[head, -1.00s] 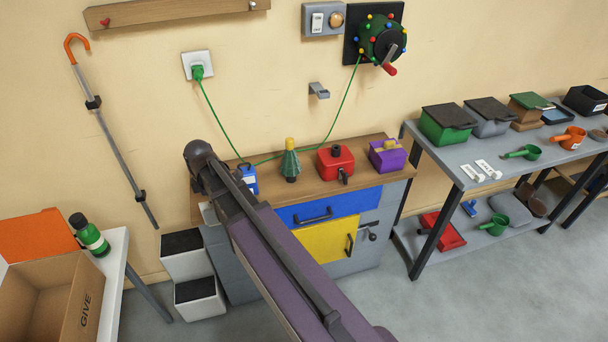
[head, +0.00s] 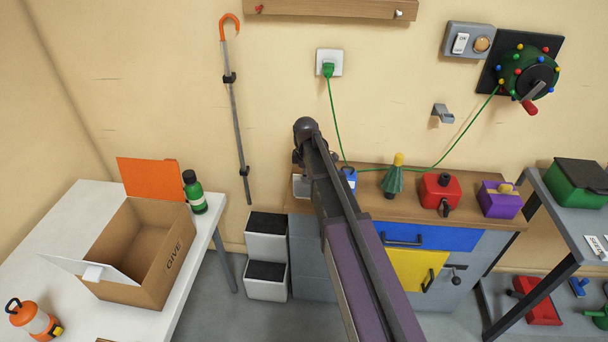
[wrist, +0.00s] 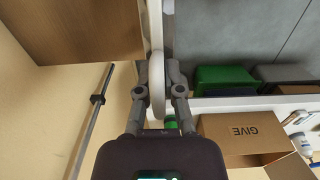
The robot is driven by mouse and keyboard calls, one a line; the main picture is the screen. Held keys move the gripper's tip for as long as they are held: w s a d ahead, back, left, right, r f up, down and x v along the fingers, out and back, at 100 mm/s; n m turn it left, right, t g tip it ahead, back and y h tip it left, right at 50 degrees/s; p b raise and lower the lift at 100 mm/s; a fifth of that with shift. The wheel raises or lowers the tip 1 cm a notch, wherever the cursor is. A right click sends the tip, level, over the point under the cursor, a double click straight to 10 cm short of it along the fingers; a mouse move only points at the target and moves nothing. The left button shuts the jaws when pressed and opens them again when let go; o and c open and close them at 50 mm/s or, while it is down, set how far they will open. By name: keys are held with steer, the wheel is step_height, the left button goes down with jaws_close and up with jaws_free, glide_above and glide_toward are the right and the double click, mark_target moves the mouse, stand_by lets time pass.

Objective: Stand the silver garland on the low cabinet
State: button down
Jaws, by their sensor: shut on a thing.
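My gripper (wrist: 157,88) is shut on a pale silver-grey thing (wrist: 157,45), seen edge-on as a thin upright band in the wrist view. It appears to be the silver garland; its full shape does not show. In the head view my arm hides the gripper, and I cannot make out the garland there. A low grey cabinet (head: 308,248) has a wooden top, a blue drawer and a yellow door. My arm crosses in front of its left part. I cannot tell whether the garland touches the cabinet top.
A green cord (head: 459,139) hangs behind. White steps (head: 266,241) stand left; a white table (head: 62,222) bears an open carton.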

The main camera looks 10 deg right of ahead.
steer(key=w, duration=0.5)
steer(key=shift+d+f, duration=0.15)
steer(key=shift+f, duration=0.1)
steer(key=shift+w+f+b, duration=0.3)
steer(key=shift+f+b, duration=0.65)
steer(key=shift+b, duration=0.05)
steer(key=shift+w+f+b, duration=0.3)
steer(key=shift+f+b, duration=0.6)
steer(key=shift+b, duration=0.05)
steer(key=shift+f, duration=0.1)
steer(key=c, duration=0.8)
jaws_free()
steer(key=shift+o, duration=0.2)
steer(key=shift+r, duration=0.2)
step_height(320, 180, up, 12)
steer(key=p, duration=1.2)
